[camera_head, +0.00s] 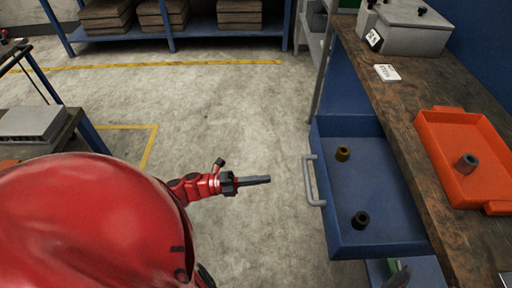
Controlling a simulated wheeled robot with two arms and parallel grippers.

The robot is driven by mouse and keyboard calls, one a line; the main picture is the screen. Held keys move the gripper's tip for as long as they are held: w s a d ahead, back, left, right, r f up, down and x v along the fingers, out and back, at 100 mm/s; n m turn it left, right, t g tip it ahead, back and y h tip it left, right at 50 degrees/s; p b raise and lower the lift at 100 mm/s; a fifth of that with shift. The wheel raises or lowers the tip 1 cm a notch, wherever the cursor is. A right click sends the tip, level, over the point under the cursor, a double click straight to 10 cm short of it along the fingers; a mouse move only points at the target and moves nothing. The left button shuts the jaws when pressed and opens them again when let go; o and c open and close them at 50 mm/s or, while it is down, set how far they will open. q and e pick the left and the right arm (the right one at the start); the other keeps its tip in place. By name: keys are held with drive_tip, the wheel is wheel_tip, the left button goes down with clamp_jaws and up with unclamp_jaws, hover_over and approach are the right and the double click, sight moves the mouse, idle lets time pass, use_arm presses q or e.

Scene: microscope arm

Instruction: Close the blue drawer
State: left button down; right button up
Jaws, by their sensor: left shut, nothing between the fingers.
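The blue drawer (375,205) is pulled out from under the workbench on the right. Its grey handle (314,181) is on its left front face. Inside the drawer are a yellow-brown cylinder (343,153) and a black cylinder (361,220). My left gripper (262,180) is shut and empty. It appears to the left of the handle, pointing at it, with a visible gap between them in the picture. My right gripper is not in view.
The wooden workbench top (410,125) carries an orange tray (441,150) with a grey cylinder and a grey box (413,30). A side table (40,123) stands at left. Blue shelving (200,27) with stacked boards is at the back. The concrete floor between is clear.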

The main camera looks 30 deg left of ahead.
sight(369, 184)
use_arm(q)
drive_tip(key=p+x, duration=0.2)
drive_tip(key=x, duration=0.7)
drive_tip(key=shift+w+d, duration=0.25)
drive_tip(key=f+b+x, duration=0.1)
drive_tip(key=b+x, duration=0.2)
drive_tip(key=x, duration=0.5)
drive_tip(key=f+b+x, duration=0.2)
drive_tip(key=b+x, duration=0.2)
drive_tip(key=x, duration=0.4)
drive_tip(key=f+b+x, duration=0.1)
drive_tip(key=b+x, duration=0.2)
drive_tip(key=x, duration=0.5)
drive_tip(key=shift+w+d+f+b, duration=0.3)
drive_tip(key=shift+w+d+b, duration=0.15)
drive_tip(key=shift+d, duration=0.1)
drive_tip(key=shift+d+r, duration=0.1)
drive_tip(key=shift+r, duration=0.15)
